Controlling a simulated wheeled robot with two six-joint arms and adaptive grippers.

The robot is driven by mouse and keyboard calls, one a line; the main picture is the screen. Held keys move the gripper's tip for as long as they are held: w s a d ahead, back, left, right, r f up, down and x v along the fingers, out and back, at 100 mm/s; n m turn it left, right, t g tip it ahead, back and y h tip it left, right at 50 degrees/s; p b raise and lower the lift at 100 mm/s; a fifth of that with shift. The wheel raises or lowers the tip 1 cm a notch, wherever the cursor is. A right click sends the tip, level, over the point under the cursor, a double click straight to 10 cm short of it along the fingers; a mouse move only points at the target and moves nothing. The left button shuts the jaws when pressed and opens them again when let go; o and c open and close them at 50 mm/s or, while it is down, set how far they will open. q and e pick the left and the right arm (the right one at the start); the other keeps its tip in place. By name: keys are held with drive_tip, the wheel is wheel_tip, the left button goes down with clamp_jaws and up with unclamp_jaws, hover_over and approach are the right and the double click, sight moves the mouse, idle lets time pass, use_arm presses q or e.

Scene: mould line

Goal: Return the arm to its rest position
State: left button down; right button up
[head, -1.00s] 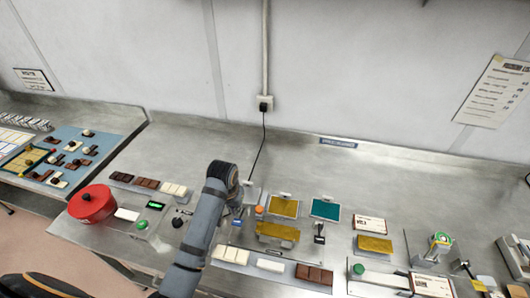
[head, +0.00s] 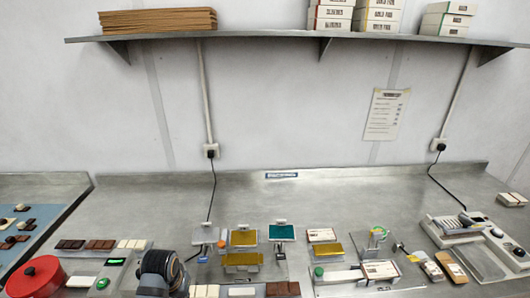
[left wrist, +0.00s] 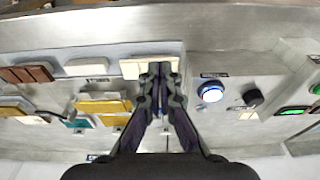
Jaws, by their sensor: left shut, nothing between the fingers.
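My left arm (head: 160,272) shows at the bottom edge of the head view as a dark rounded joint; its gripper is hidden there. In the left wrist view my left gripper (left wrist: 160,72) has its dark fingers together, shut and empty. Its tips lie in front of a tray edge that holds cream-white bars (left wrist: 134,68). I cannot tell how high above the bench they are. My right gripper is in neither view.
The steel bench (head: 330,197) carries a red pot (head: 38,278), gold plates (head: 243,259), a teal plate (head: 281,232), chocolate bars (head: 101,244) and a scale-like device (head: 463,228). A wall shelf (head: 270,37) holds boxes. The rear strip of bench is clear.

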use_arm(q)
drive_tip(key=s+r+m+t, duration=0.2)
drive_tip(key=s, duration=1.2)
drive_tip(key=s+a+f+g+b, duration=0.15)
drive_tip(key=f+b, duration=0.25)
drive_tip(key=f, duration=1.4)
drive_tip(key=s+a+f+b, duration=0.15)
drive_tip(key=f+b, duration=0.25)
drive_tip(key=f, duration=1.4)
drive_tip(key=s+a+f+n+g+b, duration=0.1)
drive_tip(key=s+f+b, duration=0.4)
drive_tip(key=s+f, duration=1.2)
wheel_tip(320, 180, down, 3)
drive_tip(key=shift+s+a+y, duration=0.2)
drive_tip(key=shift+a+y, duration=0.05)
drive_tip(key=shift+y, duration=0.05)
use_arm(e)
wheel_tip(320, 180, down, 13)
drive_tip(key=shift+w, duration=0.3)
